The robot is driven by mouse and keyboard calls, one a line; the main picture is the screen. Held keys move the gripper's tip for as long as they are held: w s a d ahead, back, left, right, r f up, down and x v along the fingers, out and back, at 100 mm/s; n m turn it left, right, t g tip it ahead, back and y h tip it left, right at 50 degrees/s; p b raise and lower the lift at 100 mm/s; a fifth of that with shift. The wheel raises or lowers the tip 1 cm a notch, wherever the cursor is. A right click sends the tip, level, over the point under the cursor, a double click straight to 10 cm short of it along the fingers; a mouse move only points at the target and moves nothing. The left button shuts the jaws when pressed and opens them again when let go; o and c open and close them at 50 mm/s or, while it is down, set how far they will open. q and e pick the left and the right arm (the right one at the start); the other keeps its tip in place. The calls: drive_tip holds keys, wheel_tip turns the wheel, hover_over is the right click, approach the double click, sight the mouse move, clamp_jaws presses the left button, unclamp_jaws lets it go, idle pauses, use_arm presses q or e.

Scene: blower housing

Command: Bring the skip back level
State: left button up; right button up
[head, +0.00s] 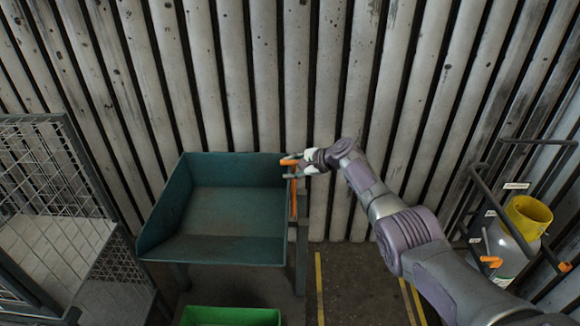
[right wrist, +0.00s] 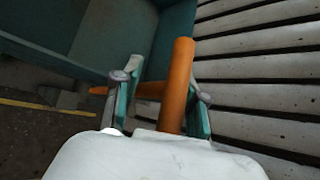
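The skip (head: 238,212) is a teal open-topped bin on a dark stand in the head view. It looks empty, and I cannot tell its exact tilt. An orange handle (head: 294,196) is at its right side; in the right wrist view the orange bar (right wrist: 179,80) has a crosspiece running left. My right gripper (head: 291,168) is at the top of the handle. Its fingers (right wrist: 163,105) are apart on either side of the bar, with a gap on the left. My left gripper is not in view.
A green bin (head: 231,317) is on the floor in front of the skip. A wire mesh cage (head: 50,165) stands at the left. A dark rack with a yellow-topped grey container (head: 517,235) is at the right. A corrugated wall (head: 330,80) closes the back.

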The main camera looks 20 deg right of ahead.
drive_tip(key=shift+r, duration=0.15)
drive_tip(key=shift+a+r, duration=0.15)
drive_tip(key=shift+s+d+r, duration=0.2)
drive_tip(key=shift+s+d, duration=0.05)
drive_tip(key=shift+d, duration=0.1)
drive_tip(key=v, duration=1.1)
